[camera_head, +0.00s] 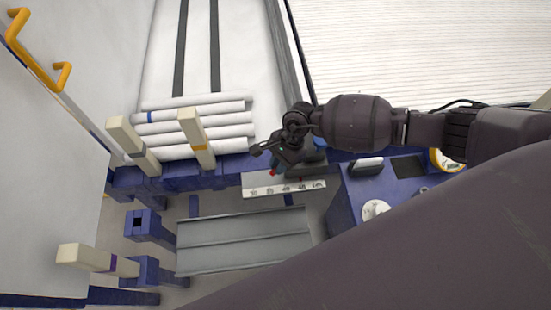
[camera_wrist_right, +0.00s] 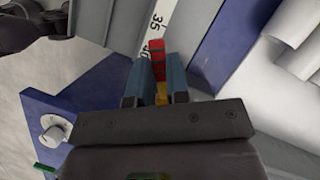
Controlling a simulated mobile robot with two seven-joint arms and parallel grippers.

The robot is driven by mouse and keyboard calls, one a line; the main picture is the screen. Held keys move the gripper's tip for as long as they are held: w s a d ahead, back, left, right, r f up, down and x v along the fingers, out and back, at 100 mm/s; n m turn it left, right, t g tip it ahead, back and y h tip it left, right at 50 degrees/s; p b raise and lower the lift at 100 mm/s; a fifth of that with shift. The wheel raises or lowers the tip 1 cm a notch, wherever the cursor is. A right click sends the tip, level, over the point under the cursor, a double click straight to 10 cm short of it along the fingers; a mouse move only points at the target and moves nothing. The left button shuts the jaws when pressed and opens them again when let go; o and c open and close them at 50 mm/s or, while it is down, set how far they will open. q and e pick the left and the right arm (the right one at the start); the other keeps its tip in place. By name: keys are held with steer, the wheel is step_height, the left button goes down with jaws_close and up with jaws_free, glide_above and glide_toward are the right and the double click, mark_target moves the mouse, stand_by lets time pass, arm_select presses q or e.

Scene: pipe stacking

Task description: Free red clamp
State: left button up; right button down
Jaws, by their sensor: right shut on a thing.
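The red clamp (camera_wrist_right: 157,48) shows in the right wrist view as a small red piece at the fingertips, next to the white ruler (camera_wrist_right: 155,25). A yellow part (camera_wrist_right: 162,93) shows between the fingers below it. My right gripper (camera_wrist_right: 159,68) is shut on the clamp, one blue-grey finger on either side. In the head view the right gripper (camera_head: 276,161) is at the left end of my right arm, over the ruler (camera_head: 283,189). Only a bit of the clamp's red (camera_head: 273,171) shows there; the rest is hidden by the gripper. My left gripper is not in view.
White pipes (camera_head: 195,125) lie stacked behind cream posts (camera_head: 197,138) on a blue frame to the left. A grey sloped tray (camera_head: 243,240) is below the ruler. A blue control panel (camera_head: 349,208) with a white dial (camera_head: 375,209) stands to the right.

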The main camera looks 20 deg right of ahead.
arm_select(q)
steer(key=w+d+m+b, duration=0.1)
steer(key=b, duration=0.2)
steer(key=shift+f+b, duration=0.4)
arm_select(e)
steer(key=s+d+n+g+h, duration=0.1)
steer(key=n, duration=0.3)
steer(key=s+d+n+g+h, duration=0.1)
steer(key=n, duration=0.2)
steer(key=s+d+n+g+h, duration=0.1)
steer(key=n, duration=0.3)
steer(key=shift+s+d+n, duration=0.1)
steer(key=shift+n, duration=0.2)
steer(key=c, duration=1.1)
jaws_free()
steer(key=shift+r, duration=0.1)
arm_select(q)
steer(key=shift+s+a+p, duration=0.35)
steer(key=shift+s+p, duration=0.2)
steer(key=shift+p, duration=0.4)
arm_select(e)
steer(key=v, duration=1)
steer(key=shift+w+r, duration=0.2)
steer(key=shift+r, duration=0.05)
